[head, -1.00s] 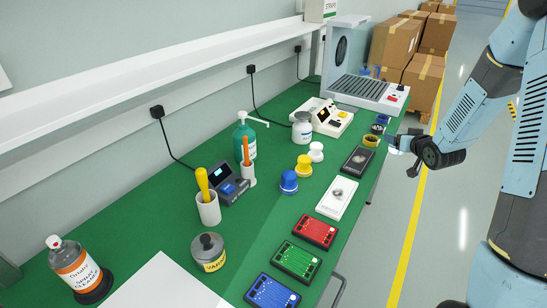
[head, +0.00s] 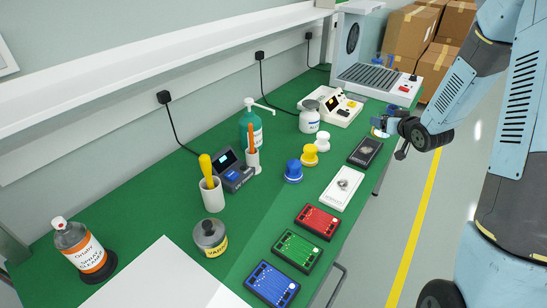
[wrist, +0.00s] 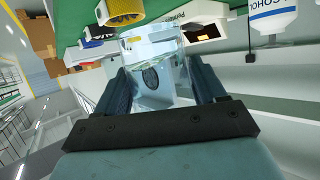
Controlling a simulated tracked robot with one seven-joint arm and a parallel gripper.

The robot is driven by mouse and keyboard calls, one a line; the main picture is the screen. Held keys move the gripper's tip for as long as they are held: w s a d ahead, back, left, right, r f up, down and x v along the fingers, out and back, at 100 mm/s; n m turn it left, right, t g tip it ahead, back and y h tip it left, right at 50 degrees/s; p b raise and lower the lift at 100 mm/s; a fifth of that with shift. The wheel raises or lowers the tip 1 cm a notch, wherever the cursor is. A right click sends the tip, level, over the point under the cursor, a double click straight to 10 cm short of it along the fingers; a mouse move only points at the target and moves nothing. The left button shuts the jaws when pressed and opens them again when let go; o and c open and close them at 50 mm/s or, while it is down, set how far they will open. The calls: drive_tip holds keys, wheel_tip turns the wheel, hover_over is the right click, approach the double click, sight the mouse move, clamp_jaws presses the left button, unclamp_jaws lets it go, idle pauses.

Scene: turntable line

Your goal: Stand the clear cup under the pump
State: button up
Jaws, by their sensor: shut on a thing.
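The clear cup (wrist: 158,80) is between the two fingers of my gripper (wrist: 160,92) in the wrist view, and the fingers are shut on its sides. In the head view my gripper (head: 386,126) is at the bench's right edge, beside the white instrument; the cup there is small and partly hidden. The pump is a teal bottle (head: 251,130) with a white pump head and a spout reaching right. It stands upright at the back of the bench, left of and apart from my gripper.
Near the pump stand a dark blue-screened device (head: 235,174), an orange-handled tool in a white holder (head: 253,158) and a white jar (head: 309,118). Blue, yellow and white knobbed pots stand in front. A black box (head: 365,152) lies near my gripper. A shelf (head: 180,73) overhangs the back.

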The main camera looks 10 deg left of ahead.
drive_tip(key=s+a+r+n+g+y, duration=0.4)
drive_tip(key=s+a+n, duration=0.1)
drive_tip(key=s+a, duration=0.85)
drive_tip(key=s+a+r+n+g+y, duration=0.3)
drive_tip(key=s+a+r+n+g, duration=0.15)
drive_tip(key=s+a, duration=0.95)
drive_tip(key=w+a+f, duration=0.2)
drive_tip(key=w+f, duration=0.1)
drive_tip(key=w, duration=0.1)
drive_tip(key=w+a+f, duration=0.3)
drive_tip(key=w, duration=0.2)
drive_tip(key=w+a+f, duration=0.2)
drive_tip(key=w+f, duration=0.2)
drive_tip(key=shift+w+a, duration=0.15)
drive_tip(key=shift+a, duration=0.05)
drive_tip(key=shift+f, duration=1.6)
drive_tip(key=shift+f, duration=0.1)
drive_tip(key=o, duration=1.1)
